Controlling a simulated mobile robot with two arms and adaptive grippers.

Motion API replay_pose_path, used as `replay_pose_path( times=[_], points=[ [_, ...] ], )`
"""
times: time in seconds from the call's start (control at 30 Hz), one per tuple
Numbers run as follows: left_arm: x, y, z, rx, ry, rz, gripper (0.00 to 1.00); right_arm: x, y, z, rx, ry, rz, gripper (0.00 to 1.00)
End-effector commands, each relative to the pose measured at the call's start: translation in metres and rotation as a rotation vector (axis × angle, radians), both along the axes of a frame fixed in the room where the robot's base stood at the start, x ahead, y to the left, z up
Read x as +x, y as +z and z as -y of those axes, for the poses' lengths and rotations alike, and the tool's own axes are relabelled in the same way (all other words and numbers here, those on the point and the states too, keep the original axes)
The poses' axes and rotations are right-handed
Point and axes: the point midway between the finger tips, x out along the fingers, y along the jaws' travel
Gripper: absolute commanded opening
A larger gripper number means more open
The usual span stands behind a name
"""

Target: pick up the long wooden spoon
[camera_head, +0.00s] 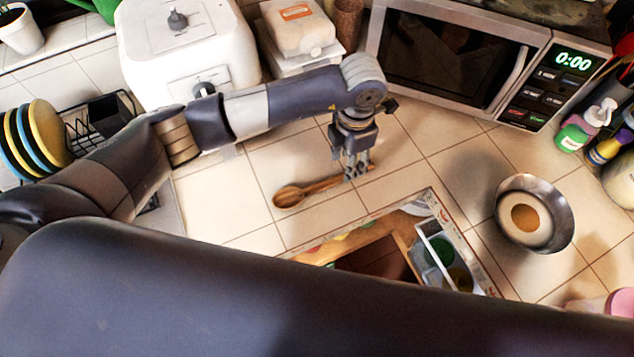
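The long wooden spoon (310,190) lies on the tiled counter in the head view, with its bowl to the left and its handle running right and slightly back. My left gripper (356,173) points down over the right part of the handle, with its fingertips at the handle. The fingers hide a short stretch of the handle, and its end shows just right of them. I cannot tell whether the fingers are closed on it. My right gripper is not in view.
A microwave (450,62) and a white appliance (188,50) stand behind. A metal bowl (556,205) is to the right, near several bottles. In front is an opening in the counter with a white container (434,232). Plates (48,130) stand at left.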

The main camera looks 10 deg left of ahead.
Motion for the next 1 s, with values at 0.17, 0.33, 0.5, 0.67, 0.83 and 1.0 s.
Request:
replay_pose_path(
  times=[0.17, 0.33, 0.5, 0.67, 0.83, 1.0],
  points=[
    [-0.006, -0.02, -0.004, 0.002, 0.001, -0.006, 0.41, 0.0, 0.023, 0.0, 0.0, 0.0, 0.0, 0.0],
    [-0.005, -0.041, -0.003, -0.001, 0.001, -0.003, 0.41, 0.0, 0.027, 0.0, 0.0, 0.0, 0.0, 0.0],
    [-0.005, -0.045, -0.003, -0.001, -0.001, -0.002, 0.41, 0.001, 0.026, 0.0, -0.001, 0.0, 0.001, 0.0],
    [-0.005, -0.044, -0.003, -0.001, -0.001, -0.002, 0.25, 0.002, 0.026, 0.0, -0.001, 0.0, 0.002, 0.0],
    [-0.004, -0.044, -0.003, -0.001, 0.0, -0.002, 0.0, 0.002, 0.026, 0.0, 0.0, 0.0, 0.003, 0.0],
    [-0.004, -0.044, -0.003, -0.001, 0.0, -0.001, 0.0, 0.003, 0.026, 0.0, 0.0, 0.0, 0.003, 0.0]
  ],
)
